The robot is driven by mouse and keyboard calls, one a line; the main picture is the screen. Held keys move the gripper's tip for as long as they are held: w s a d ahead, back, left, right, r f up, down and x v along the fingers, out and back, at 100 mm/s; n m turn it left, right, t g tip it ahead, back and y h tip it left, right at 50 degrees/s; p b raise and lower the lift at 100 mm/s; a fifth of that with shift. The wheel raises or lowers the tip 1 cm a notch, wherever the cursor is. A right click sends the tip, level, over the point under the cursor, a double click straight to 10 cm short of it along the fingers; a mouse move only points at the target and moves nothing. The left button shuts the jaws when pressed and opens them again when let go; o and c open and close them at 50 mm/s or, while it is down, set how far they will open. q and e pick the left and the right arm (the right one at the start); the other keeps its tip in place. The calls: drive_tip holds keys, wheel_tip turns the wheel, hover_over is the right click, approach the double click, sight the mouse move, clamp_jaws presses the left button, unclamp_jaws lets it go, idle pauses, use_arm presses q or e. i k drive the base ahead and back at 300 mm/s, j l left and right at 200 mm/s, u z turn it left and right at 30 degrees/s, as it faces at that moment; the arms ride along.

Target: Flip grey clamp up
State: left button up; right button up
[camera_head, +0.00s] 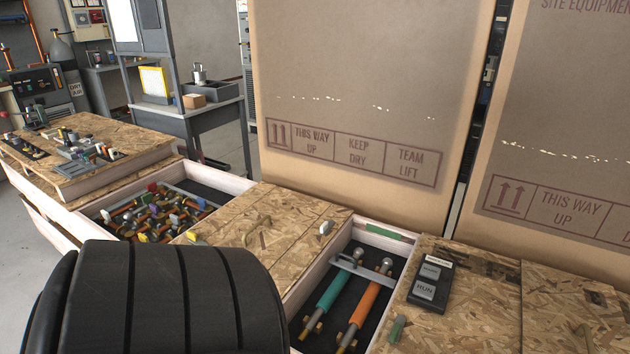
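A grey bar-like clamp (352,266) lies across two rods in the open compartment of the wooden crate, right of centre. It appears to lie down over the upper part of the rods. One rod is teal (341,289) and the other is orange (364,303); each has a ball-like upper end and brass-coloured fittings. Small grey and yellowish latch-like pieces stand on the wooden lids nearby, including a light grey one (326,227). Neither gripper shows in the head view. A large black ribbed part of my own arm fills the lower left and hides part of the crate.
A black box with two grey buttons (431,282) sits on the board right of the compartment. Another compartment (190,168) holds valves and pipes. Tall cardboard-like panels (365,85) rise behind. A grey workbench (205,108) stands at the back left.

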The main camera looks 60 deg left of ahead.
sight(388, 282)
drive_tip(key=j+u, duration=0.15)
drive_tip(key=u, duration=0.25)
drive_tip(key=j+u, duration=0.1)
drive_tip(key=u, duration=0.25)
drive_tip(key=i+u, duration=0.15)
drive_tip(key=u, duration=0.25)
drive_tip(key=j+u, duration=0.15)
drive_tip(key=u, duration=0.25)
drive_tip(key=k+j+z, duration=0.6)
drive_tip(key=i+l, duration=0.05)
drive_tip(key=l, duration=0.05)
